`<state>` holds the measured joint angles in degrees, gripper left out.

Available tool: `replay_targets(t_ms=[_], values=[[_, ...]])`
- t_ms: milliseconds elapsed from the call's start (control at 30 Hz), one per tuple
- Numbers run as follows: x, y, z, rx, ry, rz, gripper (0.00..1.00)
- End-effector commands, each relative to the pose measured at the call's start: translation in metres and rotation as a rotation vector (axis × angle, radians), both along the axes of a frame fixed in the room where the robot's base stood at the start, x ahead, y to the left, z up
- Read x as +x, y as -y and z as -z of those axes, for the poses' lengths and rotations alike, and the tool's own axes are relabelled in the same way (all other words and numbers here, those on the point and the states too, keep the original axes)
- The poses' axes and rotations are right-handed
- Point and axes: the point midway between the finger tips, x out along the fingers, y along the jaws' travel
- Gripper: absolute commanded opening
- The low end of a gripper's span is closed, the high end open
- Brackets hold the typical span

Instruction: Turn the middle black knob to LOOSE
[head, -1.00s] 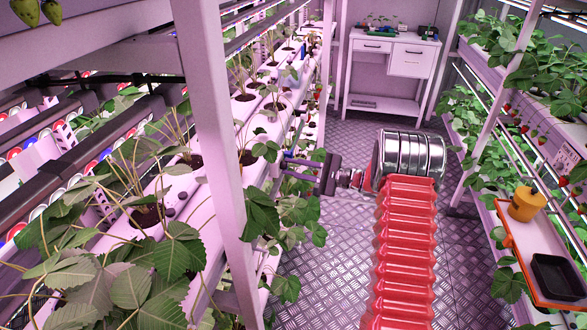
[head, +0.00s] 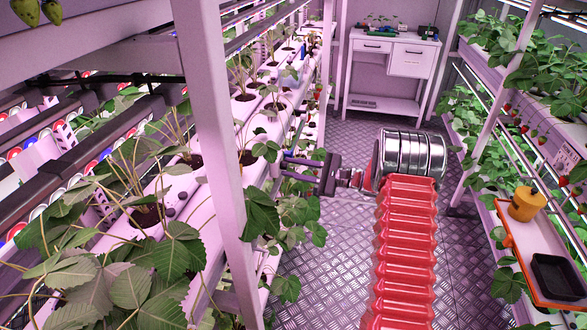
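My gripper (head: 286,166) is at the end of my red-sleeved arm and points left toward the left plant rack. Its two fingers show as thin dark bars with a gap between them, and I see nothing held there. The fingertips are partly lost among leaves. Small dark round knobs (head: 169,212) sit on the near white planting channel (head: 205,190), left of the white post and well apart from my gripper. I cannot tell which knob is the middle one, and no LOOSE marking is readable.
A white upright post (head: 215,130) and strawberry leaves (head: 262,212) stand left of my gripper. An orange-rimmed tray (head: 522,262) with a yellow container (head: 527,203) and a black box (head: 560,277) is at right. The metal floor (head: 335,250) is clear; a white desk (head: 390,75) stands behind.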

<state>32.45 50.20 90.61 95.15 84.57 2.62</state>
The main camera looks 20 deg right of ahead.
Motion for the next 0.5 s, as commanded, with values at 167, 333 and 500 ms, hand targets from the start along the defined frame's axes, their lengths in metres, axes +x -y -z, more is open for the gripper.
replay_targets(t_ms=[167,333,500], values=[[0.0003,0.0003,-0.0006,0.000,0.001,0.001,0.39],[0.0005,0.0004,-0.0010,0.000,0.002,0.002,0.40],[-0.0009,0.0026,-0.0011,0.000,0.002,0.002,0.40]])
